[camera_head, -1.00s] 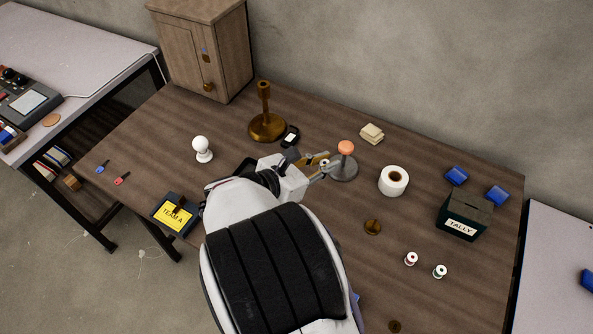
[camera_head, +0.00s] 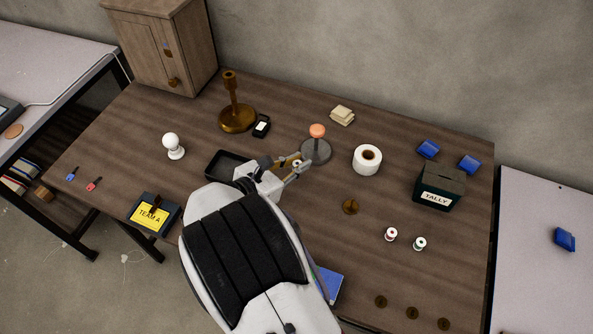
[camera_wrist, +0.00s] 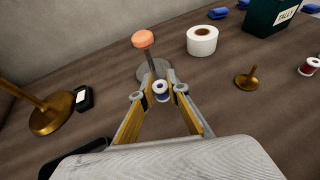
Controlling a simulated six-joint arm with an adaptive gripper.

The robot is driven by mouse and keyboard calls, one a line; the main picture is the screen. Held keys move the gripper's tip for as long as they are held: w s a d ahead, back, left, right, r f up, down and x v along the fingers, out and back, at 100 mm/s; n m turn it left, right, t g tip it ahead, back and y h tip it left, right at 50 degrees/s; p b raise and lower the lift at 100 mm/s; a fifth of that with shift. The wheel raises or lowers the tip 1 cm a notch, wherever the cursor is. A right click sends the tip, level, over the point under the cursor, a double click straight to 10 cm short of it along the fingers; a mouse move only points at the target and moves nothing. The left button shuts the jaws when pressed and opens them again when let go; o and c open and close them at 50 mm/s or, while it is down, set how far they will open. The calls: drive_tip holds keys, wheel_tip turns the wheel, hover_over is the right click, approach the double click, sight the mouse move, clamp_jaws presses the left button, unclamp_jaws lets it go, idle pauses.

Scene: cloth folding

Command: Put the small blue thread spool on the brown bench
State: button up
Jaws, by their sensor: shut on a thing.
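The small blue thread spool (camera_wrist: 161,97), with pale ends and dark blue thread, sits between the fingertips of my gripper (camera_wrist: 161,91) in the wrist view. My gripper is shut on it. In the head view my gripper (camera_head: 295,167) is over the middle of the brown bench (camera_head: 300,215), just in front of the grey-based stand with an orange knob (camera_head: 317,131). The spool is small and partly hidden by the fingers there. I cannot tell how high it is above the bench.
A black tray (camera_head: 224,164) lies left of my gripper. A white tape roll (camera_head: 367,160) and a brass piece (camera_head: 350,206) lie to the right. A brass stand (camera_head: 236,118) is at the back left. Two other spools (camera_head: 405,239) stand farther right. Bare bench lies between these things.

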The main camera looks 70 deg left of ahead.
drive_tip(key=shift+f, duration=0.2)
drive_tip(key=shift+f, duration=1.75)
drive_tip(key=shift+f, duration=0.15)
drive_tip(key=o, duration=0.7)
drive_tip(key=shift+o, duration=0.2)
drive_tip(key=shift+s+r, duration=0.2)
drive_tip(key=shift+r, duration=0.05)
drive_tip(key=v, duration=1.1)
drive_tip(key=shift+s+d+r, duration=0.2)
